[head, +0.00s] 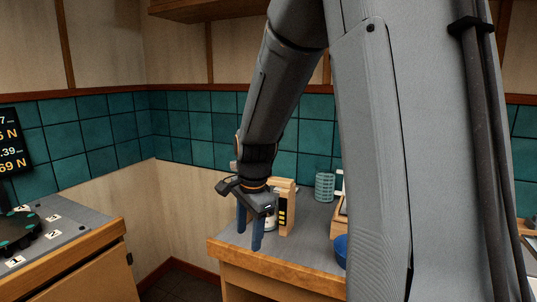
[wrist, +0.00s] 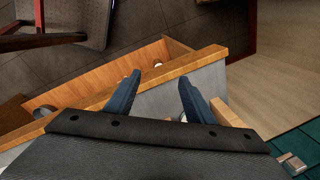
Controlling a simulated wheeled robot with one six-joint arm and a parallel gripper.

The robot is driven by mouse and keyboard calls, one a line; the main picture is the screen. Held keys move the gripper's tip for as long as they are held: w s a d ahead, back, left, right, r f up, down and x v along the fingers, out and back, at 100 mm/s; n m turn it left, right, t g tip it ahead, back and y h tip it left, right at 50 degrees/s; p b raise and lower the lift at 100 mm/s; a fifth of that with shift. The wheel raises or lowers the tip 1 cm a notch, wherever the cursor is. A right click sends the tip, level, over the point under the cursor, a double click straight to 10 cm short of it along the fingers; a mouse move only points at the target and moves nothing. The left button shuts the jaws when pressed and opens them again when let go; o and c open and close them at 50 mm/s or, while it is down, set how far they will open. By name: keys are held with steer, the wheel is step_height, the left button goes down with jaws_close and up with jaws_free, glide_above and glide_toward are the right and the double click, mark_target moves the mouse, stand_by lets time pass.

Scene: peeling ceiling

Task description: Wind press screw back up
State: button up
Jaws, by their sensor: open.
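I cannot make out a press or its screw in either view. My gripper (head: 249,236) hangs fingers down over the front left part of the grey-topped bench (head: 300,255) in the head view. Its two blue fingers are apart, with nothing seen between them. In the wrist view, the gripper (wrist: 160,84) shows the same open fingers above the bench's wooden front edge (wrist: 90,108). A small wooden stand (head: 284,200) with yellow marks is just behind and right of the fingers. A pale round item by it is partly hidden by my gripper.
A teal mesh cup (head: 325,186) and a blue bowl (head: 341,252) stand farther right, the bowl partly behind my arm. At left, another bench (head: 85,262) holds a dark round piece (head: 20,232) and numbered cards. A chair (wrist: 65,20) shows in the wrist view.

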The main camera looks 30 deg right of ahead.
steer(key=w+d+r+m+t+p, duration=0.1)
steer(key=w+d+r+m+p, duration=0.5)
steer(key=r+m, duration=0.4)
steer(key=w+d+r+m+t+p, duration=0.1)
steer(key=w+d+r+m+p, duration=0.2)
steer(key=w+d+r+m, duration=0.65)
steer(key=shift+m+t+h, duration=0.3)
steer(key=shift+m, duration=0.45)
steer(key=shift+w+a+f+p, duration=0.25)
steer(key=shift+f+p, duration=0.35)
steer(key=shift+f, duration=0.85)
steer(key=shift+w+a+f+p, duration=0.15)
steer(key=shift+w+f+p, duration=0.3)
steer(key=shift+f, duration=1)
steer(key=shift+w+a+f+p, duration=0.2)
steer(key=shift+f+p, duration=0.5)
steer(key=shift+f, duration=0.75)
steer(key=shift+s, duration=0.1)
steer(key=c, duration=1.1)
steer(key=shift+o, duration=0.2)
